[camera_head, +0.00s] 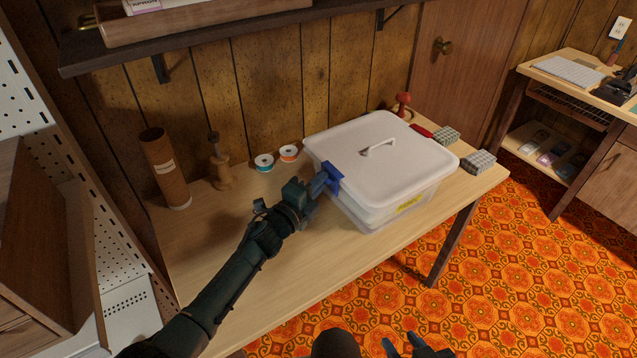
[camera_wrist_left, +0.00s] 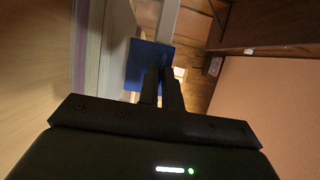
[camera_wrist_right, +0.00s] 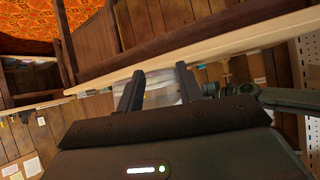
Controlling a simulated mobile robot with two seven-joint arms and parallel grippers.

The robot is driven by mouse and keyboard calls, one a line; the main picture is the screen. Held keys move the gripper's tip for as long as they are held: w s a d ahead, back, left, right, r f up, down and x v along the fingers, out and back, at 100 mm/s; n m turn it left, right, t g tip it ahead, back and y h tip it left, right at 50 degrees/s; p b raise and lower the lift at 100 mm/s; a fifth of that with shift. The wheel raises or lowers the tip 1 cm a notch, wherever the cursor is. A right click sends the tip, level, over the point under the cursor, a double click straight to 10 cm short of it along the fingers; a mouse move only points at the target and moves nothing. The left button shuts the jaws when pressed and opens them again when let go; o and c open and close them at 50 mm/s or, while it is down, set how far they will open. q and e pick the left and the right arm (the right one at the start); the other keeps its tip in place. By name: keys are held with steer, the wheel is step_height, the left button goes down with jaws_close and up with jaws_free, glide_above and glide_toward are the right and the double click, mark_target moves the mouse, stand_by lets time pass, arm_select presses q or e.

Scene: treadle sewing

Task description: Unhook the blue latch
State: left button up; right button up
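The blue latch (camera_head: 335,179) is on the left side of a clear plastic box (camera_head: 372,214) with a white lid (camera_head: 350,150). My left gripper (camera_head: 322,182) is at the latch, its fingertips at or against it. In the left wrist view, the fingers (camera_wrist_left: 161,76) are close together in front of the blue plate (camera_wrist_left: 143,67). They look shut, and I cannot tell whether anything is pinched between them. My right gripper (camera_wrist_right: 157,82) is open and empty, low in front of the table; part of it shows at the bottom edge of the head view (camera_head: 412,345).
On the table (camera_head: 240,270) stand a brown tube (camera_head: 166,170), a wooden stand (camera_head: 220,170), two thread spools (camera_head: 264,162) and a red object (camera_head: 403,104). Two grey patterned blocks (camera_head: 479,162) lie right of the box. A shelf (camera_head: 190,38) overhangs the back. The table front is clear.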

arm_select(q)
jaws_close()
arm_select(e)
steer(key=shift+s+f, duration=0.1)
steer(key=shift+f, duration=0.1)
